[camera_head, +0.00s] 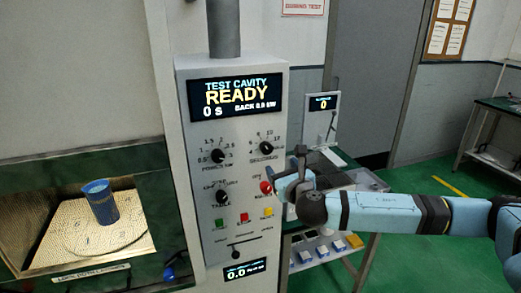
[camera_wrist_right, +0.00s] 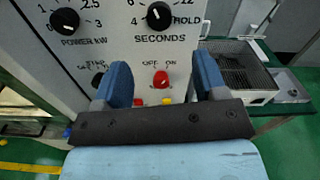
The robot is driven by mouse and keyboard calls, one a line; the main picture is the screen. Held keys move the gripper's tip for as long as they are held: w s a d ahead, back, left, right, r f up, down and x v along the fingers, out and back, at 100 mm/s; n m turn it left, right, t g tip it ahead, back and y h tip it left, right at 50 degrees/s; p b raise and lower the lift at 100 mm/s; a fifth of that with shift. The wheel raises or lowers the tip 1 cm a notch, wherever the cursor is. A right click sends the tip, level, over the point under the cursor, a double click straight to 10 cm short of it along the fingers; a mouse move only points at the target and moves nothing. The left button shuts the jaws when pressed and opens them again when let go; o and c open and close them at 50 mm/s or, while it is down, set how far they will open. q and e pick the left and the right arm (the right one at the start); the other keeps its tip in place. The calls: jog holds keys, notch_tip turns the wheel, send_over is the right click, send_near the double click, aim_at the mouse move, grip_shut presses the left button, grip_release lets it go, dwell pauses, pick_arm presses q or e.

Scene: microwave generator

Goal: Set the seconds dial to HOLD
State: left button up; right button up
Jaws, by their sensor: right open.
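The seconds dial (camera_head: 266,148) is a round black knob at the upper right of the grey control panel. It also shows at the top of the right wrist view (camera_wrist_right: 160,15), where its white mark seems to sit at the upper left and the HOLD label (camera_wrist_right: 187,20) is at its lower right. My right gripper (camera_wrist_right: 163,75) is open and empty, below the dial and apart from it. It also shows in the head view (camera_head: 284,178), in front of the panel's right edge. My left gripper is not in view.
The display (camera_head: 236,96) reads READY and 0 s. The power knob (camera_head: 217,156) is left of the dial. A red knob (camera_wrist_right: 161,79) shows between my fingers, with coloured buttons below. A blue cup (camera_head: 101,203) stands in the open cavity. A side table holds a tray (camera_wrist_right: 238,70).

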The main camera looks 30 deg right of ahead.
aim_at(268, 150)
jog(key=p+x, duration=0.2)
jog(key=x, duration=0.9)
jog(key=shift+w+r, duration=0.1)
jog(key=shift+w, duration=0.45)
jog(key=c, duration=0.9)
jog(key=shift+c, duration=0.2)
